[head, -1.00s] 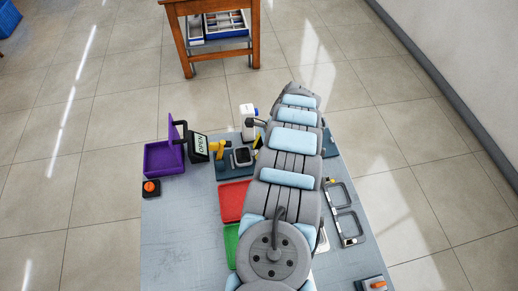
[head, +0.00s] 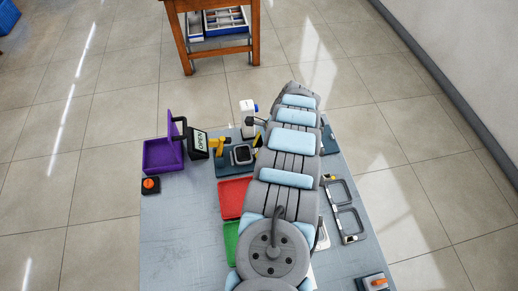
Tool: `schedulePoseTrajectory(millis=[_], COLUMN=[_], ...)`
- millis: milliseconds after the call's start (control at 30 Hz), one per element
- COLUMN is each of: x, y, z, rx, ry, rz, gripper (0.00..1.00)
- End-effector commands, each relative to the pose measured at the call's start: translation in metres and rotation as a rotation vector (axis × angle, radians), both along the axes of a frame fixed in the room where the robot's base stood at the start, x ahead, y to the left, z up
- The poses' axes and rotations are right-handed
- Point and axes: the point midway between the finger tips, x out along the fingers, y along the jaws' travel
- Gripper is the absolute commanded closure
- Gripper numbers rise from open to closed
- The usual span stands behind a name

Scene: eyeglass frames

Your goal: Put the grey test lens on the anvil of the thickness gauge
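My arm fills the middle of the head view and covers much of the table (head: 180,240). My gripper does not show; it is hidden behind the arm's links. I cannot make out the grey test lens. A dark blue fixture (head: 226,170) stands at the table's far side, left of my arm. It carries a dark square frame (head: 242,155), with yellow parts (head: 219,142) on its left. I cannot tell whether this is the thickness gauge. Another dark fixture (head: 329,142) is partly hidden at the arm's right.
A red tray (head: 234,197) and a green tray (head: 231,243) lie left of my arm. A white bottle (head: 247,112) stands behind. The front left is clear.

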Motion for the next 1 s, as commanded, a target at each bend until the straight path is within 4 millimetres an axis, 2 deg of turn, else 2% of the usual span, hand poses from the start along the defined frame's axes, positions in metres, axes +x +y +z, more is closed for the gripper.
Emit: schedulePoseTrajectory(millis=[700,733,800,1000], x=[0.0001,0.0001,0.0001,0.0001], y=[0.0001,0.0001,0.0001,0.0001], z=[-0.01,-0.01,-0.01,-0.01], rx=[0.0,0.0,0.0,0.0], ry=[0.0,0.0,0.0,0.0], rz=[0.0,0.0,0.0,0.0], gripper=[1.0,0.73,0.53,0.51])
